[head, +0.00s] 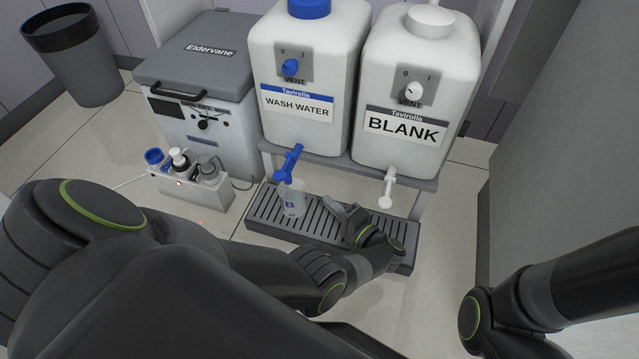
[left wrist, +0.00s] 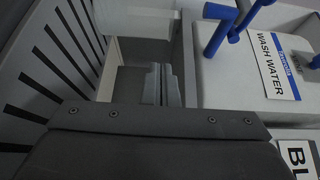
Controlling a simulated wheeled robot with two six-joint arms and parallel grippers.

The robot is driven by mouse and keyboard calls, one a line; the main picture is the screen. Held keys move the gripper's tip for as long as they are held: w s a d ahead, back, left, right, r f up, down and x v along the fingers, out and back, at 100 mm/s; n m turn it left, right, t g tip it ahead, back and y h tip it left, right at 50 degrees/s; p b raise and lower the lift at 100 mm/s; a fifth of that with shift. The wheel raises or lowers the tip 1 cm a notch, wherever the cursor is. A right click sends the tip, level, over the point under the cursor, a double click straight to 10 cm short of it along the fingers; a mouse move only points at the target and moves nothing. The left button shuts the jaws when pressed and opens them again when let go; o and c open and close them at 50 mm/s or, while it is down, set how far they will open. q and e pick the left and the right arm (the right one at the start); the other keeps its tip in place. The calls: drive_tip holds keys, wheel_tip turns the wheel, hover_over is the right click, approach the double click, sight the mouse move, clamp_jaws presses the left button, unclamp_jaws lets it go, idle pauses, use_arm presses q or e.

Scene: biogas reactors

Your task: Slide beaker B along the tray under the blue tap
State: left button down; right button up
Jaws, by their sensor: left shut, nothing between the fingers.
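Beaker B (head: 292,203), a clear cup with a blue B, stands upright on the slotted drip tray (head: 262,222). The blue tap (head: 289,163) of the wash water container is just above it in the head view; I cannot tell if they line up exactly. My left gripper (head: 337,210) is shut and empty, low over the tray to the right of the beaker, with a gap between them. In the left wrist view its fingers (left wrist: 161,84) are together, pointing towards a pale beaker wall (left wrist: 136,18). My right gripper is out of view.
The wash water container (head: 310,70) and the blank container (head: 415,80) stand on a grey shelf above the tray. The white tap (head: 388,188) hangs over the tray's right part. A bottle rack (head: 195,193) stands left of the tray, before a grey Eldervane unit (head: 195,85).

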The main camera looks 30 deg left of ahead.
use_arm(q)
drive_tip(key=b, duration=0.1)
hover_over(305, 208)
drive_tip(key=w, duration=0.3)
drive_tip(key=shift+s+d, duration=0.15)
drive_tip(key=shift+a, duration=0.4)
drive_tip(key=shift+s+d+r+p, duration=0.1)
drive_tip(key=shift+s+r+p, duration=0.1)
drive_tip(key=shift+s+p, duration=0.75)
drive_tip(key=shift+p, duration=0.2)
drive_tip(key=shift+f, duration=0.2)
